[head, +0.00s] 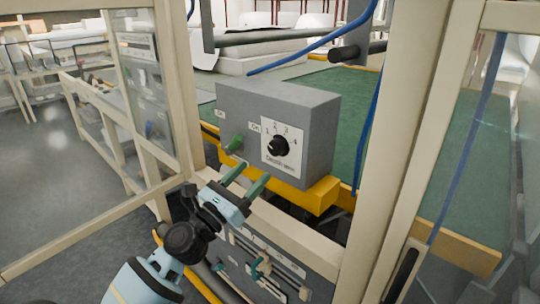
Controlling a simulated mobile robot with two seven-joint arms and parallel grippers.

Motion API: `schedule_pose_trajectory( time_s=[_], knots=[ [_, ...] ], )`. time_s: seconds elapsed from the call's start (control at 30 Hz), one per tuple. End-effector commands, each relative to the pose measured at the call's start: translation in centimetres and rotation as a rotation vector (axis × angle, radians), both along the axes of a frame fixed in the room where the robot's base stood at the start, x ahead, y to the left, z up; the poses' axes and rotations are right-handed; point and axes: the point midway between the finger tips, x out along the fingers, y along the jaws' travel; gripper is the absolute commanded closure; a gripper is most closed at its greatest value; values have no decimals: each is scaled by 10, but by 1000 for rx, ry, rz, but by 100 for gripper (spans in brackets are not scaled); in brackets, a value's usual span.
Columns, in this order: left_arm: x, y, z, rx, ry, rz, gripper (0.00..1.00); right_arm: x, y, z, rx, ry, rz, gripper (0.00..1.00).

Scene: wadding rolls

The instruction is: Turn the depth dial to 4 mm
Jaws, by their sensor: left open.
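The depth dial (278,146) is a round black knob on a white plate with the numbers 1 to 4 printed around its top. The plate is on the front of a grey control box (231,115). Which number the dial points to is too small to tell. My left gripper (246,181) is below and to the left of the dial, with its two green fingers apart and nothing between them. The fingers do not touch the dial. My right gripper is not in view.
A green-tipped lever (234,144) stands out from the box left of the dial. Beige frame posts (408,120) flank the opening. A lower panel (265,262) has slots and levers. A yellow beam (290,193) runs under the box. A blue cable (370,125) hangs at right.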

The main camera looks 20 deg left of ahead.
Motion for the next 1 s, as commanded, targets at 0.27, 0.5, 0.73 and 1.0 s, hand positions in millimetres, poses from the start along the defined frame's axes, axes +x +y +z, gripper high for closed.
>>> schedule_pose_trajectory(
  time_s=[0.27, 0.5, 0.73, 1.0],
  knots=[
    [26, -9, 15, 1, -5, 0, 42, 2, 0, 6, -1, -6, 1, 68],
    [55, -18, 26, 3, -3, 2, 42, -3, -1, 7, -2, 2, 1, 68],
    [67, -22, 29, 4, -1, 1, 42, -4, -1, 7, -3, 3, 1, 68],
    [68, -22, 29, 4, 0, 1, 43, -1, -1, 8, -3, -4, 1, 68]
  ],
)
